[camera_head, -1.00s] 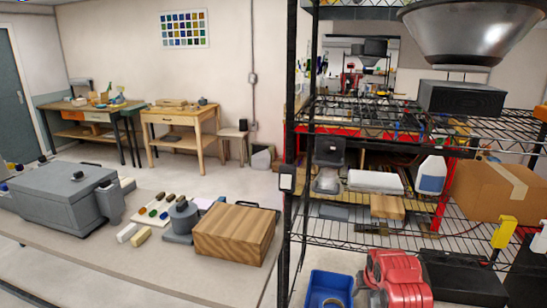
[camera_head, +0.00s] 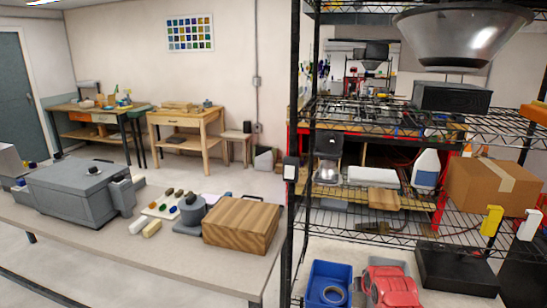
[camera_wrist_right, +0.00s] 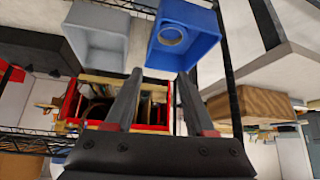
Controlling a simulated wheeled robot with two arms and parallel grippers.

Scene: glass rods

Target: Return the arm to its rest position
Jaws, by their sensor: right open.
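My right gripper (camera_wrist_right: 153,105) shows in the right wrist view, with its two dark fingers apart and nothing between them. Past the fingertips are a blue bin (camera_wrist_right: 188,40) with a ring in it and a grey bin (camera_wrist_right: 98,38). The view is turned upside down. The glass rods cannot be made out. In the head view a table (camera_head: 150,255) carries a grey box-shaped unit (camera_head: 75,190), small coloured pieces (camera_head: 170,207) and a wooden block (camera_head: 241,224).
A black wire shelf (camera_head: 292,215) stands at the right. Workbenches (camera_head: 187,138) stand along the back wall.

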